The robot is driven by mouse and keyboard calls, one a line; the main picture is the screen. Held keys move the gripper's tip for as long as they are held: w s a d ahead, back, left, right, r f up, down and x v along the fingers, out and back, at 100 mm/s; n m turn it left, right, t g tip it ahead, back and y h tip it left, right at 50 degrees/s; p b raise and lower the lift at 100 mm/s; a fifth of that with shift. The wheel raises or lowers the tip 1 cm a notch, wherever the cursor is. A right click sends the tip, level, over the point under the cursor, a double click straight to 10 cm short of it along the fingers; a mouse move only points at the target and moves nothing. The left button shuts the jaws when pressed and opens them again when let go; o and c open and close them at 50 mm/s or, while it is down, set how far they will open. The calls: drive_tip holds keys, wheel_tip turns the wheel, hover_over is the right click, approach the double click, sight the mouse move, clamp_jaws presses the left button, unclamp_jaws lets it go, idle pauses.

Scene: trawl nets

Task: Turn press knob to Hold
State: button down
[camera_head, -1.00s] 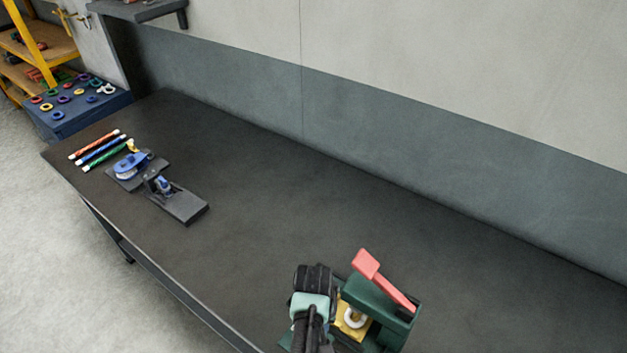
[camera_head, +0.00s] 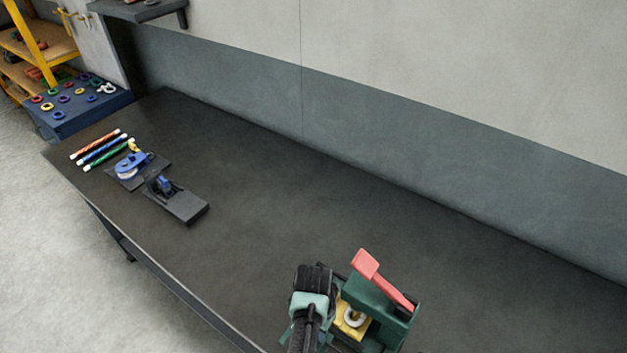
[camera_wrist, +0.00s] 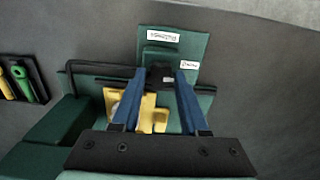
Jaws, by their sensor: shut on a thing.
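The green press (camera_head: 372,299) with a red lever (camera_head: 381,278) stands at the near edge of the bench in the head view. In the wrist view its green base (camera_wrist: 150,45) carries two white labels (camera_wrist: 163,35), too small to read. My gripper (camera_wrist: 159,76) has its two blue fingers on either side of a small black knob (camera_wrist: 160,72) by the lower label and is shut on it. The knob is mostly hidden between the fingertips, so its pointing direction cannot be told. In the head view my arm covers this side of the press.
A yellow block (camera_head: 352,317) with a pale ring sits in the press, beside my fingers. A black bar (camera_wrist: 100,67) runs near the fingers. Blue and black fixtures (camera_head: 160,183) and coloured rods (camera_head: 101,148) lie at the bench's far left. The bench middle is clear.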

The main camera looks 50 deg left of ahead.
idle(0.4)
drive_tip(key=shift+c, duration=2.2)
unclamp_jaws()
wheel_tip(320, 180, up, 13)
drive_tip(key=b, duration=0.2)
